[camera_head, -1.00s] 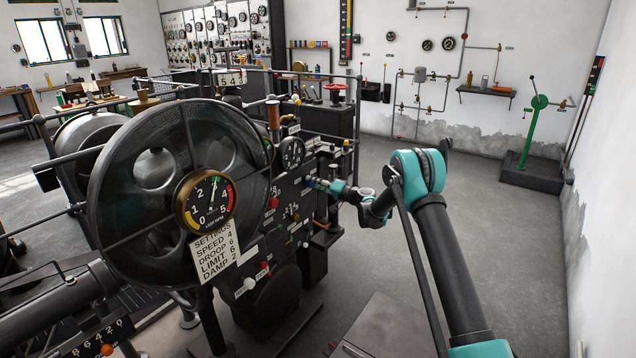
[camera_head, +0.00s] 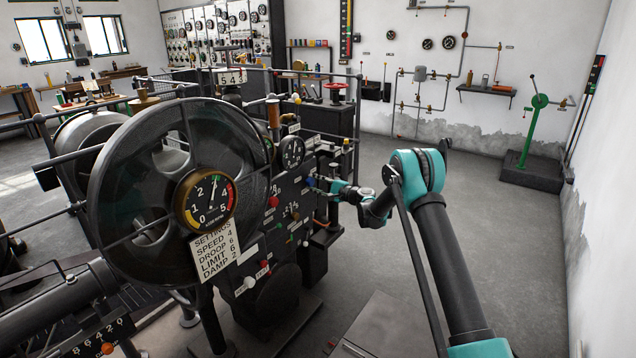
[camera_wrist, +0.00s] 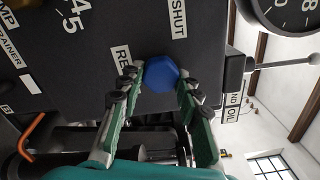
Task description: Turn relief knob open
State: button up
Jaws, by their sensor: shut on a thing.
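The blue relief knob (camera_wrist: 161,74) sits on a dark panel in the wrist view. A partly hidden "RE" label (camera_wrist: 122,62) is beside it and a "SHUT" label (camera_wrist: 178,18) is close by. My gripper (camera_wrist: 158,84) has one green-and-dark finger on each side of the knob and is shut on it. In the head view the blue knob (camera_head: 310,181) shows small on the machine's panel, with my gripper (camera_head: 322,184) reaching it from the right. The fingertips' exact contact is too small to tell there.
A large flywheel (camera_head: 108,205) with a gauge (camera_head: 205,201) and a settings card (camera_head: 215,255) stands left of the panel. A red knob (camera_head: 273,202) and other controls crowd the panel. A red handwheel (camera_head: 336,87) is behind.

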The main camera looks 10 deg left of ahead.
jog(key=shift+s+a+r+m, duration=0.1)
jog(key=shift+m, duration=0.7)
jog(key=o, duration=1.1)
jog(key=v, duration=1.2)
